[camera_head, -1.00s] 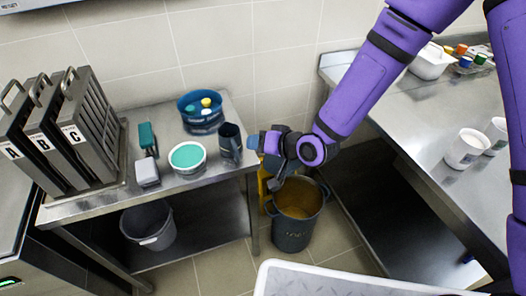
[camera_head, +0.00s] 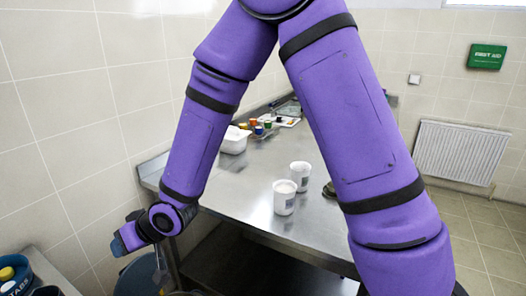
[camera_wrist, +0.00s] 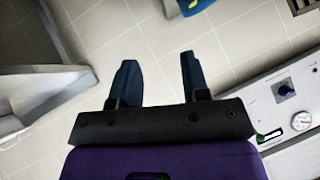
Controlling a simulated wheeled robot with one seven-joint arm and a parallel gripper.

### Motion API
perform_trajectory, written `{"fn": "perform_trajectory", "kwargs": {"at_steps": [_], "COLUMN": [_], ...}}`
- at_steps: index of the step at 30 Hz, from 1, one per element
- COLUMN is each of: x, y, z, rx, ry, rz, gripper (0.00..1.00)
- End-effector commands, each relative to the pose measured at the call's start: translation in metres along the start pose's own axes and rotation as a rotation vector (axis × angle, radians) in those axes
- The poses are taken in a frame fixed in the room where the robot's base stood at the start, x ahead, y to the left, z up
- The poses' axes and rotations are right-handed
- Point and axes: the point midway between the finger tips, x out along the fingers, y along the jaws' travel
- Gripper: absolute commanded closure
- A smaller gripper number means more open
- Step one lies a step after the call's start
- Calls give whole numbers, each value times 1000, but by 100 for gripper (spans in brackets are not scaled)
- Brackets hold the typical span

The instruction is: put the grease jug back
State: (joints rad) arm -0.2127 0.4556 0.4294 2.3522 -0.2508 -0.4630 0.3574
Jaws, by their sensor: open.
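A dark grey jug (camera_head: 48,291), which may be the grease jug, is cut off at the lower left corner of the head view; I cannot read a label on it.
A steel table (camera_head: 240,195) carries two white cups (camera_head: 284,198), a white tub (camera_head: 234,140) and several small coloured-lid containers. In the wrist view, a panel with a gauge (camera_wrist: 301,120) is at the right and a white surface (camera_wrist: 40,95) at the left.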

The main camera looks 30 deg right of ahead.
Motion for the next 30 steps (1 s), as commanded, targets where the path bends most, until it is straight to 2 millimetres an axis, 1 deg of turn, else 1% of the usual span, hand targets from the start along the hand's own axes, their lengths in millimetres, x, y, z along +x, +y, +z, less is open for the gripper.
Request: {"fn": "perform_trajectory", "kwargs": {"at_steps": [1,5,6,8,10,14,15,20,21,23,24,26,27,30], "x": [-19,-65,-80,-103,-131,-184,-201,-267,-283,-307,-323,-346,-360,-395], "y": [10,35,42,51,62,76,80,88,90,90,90,88,87,81], "z": [-12,-30,-35,-41,-46,-50,-50,-44,-41,-35,-30,-22,-16,1], "rx": [-17,-44,-48,-51,-50,-35,-26,18,33,54,71,96,113,157], "ry": [1,-22,-30,-41,-54,-79,-87,-117,-125,-137,-144,-155,-163,-180], "rz": [48,165,201,251,308,404,432,525,545,572,586,605,616,634], "gripper": [58,58,58,58,58,58,58,58,58,58,58,58,58,58]}}
